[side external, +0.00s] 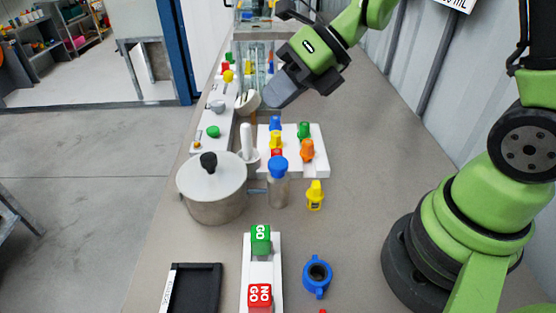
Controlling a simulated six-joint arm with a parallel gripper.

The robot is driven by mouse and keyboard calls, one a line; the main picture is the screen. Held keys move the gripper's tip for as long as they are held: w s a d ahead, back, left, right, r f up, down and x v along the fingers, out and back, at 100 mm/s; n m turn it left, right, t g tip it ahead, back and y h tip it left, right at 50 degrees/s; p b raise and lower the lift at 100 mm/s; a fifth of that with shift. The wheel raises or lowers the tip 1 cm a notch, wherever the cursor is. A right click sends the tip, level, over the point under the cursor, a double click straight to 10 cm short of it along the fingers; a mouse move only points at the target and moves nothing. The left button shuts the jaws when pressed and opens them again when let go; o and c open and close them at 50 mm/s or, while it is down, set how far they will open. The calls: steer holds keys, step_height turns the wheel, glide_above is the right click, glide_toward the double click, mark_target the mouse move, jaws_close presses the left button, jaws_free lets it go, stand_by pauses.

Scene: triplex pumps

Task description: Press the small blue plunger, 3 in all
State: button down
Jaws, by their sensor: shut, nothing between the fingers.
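A small blue plunger-like piece (275,123) stands at the back left of a white board (320,168). On the same board are a yellow piece (276,139), a red piece (276,153), a green piece (304,130) and an orange piece (307,150). My gripper (274,99) is shut and empty. It hangs above and behind the white board, with its fingers pointing down and left, apart from the blue piece in the picture. How far the blue piece is pressed cannot be told.
A metal pot (211,188) and a blue-capped bottle (279,188) stand in front of the board. A white mortar with pestle (247,140) is left of it. A yellow piece (315,195), a GO/NO GO strip (261,272) and a blue ring (317,291) lie nearer. The table right of the board is clear.

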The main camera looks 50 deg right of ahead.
steer(key=shift+f, duration=0.1)
glide_toward(270, 161)
steer(key=shift+w+a+f, duration=0.45)
steer(key=shift+w+a, duration=0.15)
steer(key=shift+a, duration=0.1)
steer(key=shift+w+a+f, duration=0.45)
steer(key=shift+w+a, duration=0.15)
steer(key=shift+a, duration=0.15)
steer(key=shift+w+a+f, duration=0.45)
steer(key=shift+w+a, duration=0.1)
steer(key=shift+a, duration=0.15)
stand_by(0.6)
steer(key=shift+f, duration=0.45)
steer(key=shift+f, duration=0.9)
stand_by(0.8)
steer(key=shift+r, duration=1.35)
steer(key=shift+r, duration=2.5)
